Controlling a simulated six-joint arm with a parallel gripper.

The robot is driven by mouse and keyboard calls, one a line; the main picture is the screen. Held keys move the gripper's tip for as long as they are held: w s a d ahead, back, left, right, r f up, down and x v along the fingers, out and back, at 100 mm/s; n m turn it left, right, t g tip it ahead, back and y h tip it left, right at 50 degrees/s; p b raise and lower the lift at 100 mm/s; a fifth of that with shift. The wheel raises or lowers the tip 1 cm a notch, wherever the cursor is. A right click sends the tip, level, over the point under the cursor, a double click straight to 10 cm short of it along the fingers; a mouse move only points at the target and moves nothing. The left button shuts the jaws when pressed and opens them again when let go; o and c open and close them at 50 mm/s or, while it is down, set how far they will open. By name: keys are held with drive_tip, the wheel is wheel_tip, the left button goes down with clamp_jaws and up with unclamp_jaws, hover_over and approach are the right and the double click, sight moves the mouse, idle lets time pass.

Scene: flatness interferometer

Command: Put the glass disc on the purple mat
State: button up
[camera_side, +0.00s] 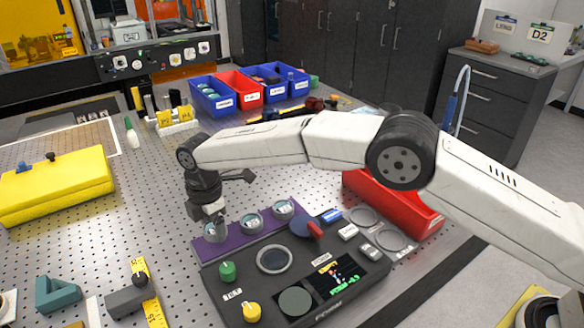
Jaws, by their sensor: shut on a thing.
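The purple mat (234,241) is a long strip along the back edge of the black instrument panel. Two round glass discs sit on it, one near the middle (251,222) and one toward its right end (283,208). My gripper (212,217) points down over the left end of the mat. It is shut on another glass disc (214,231), which is partly hidden by the fingers. I cannot tell whether this disc touches the mat.
The black panel (328,309) has a green knob (227,271), a yellow knob (251,311), a ring (273,259) and a small screen. A red bin (416,217) stands to the right. A yellow case (56,185) lies to the left on the perforated table.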

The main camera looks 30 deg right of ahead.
sight(213, 227)
drive_tip(key=shift+f, duration=1.15)
drive_tip(key=shift+f, duration=0.15)
drive_tip(key=o, duration=1.2)
wheel_tip(213, 227, up, 12)
drive_tip(key=shift+r, duration=0.2)
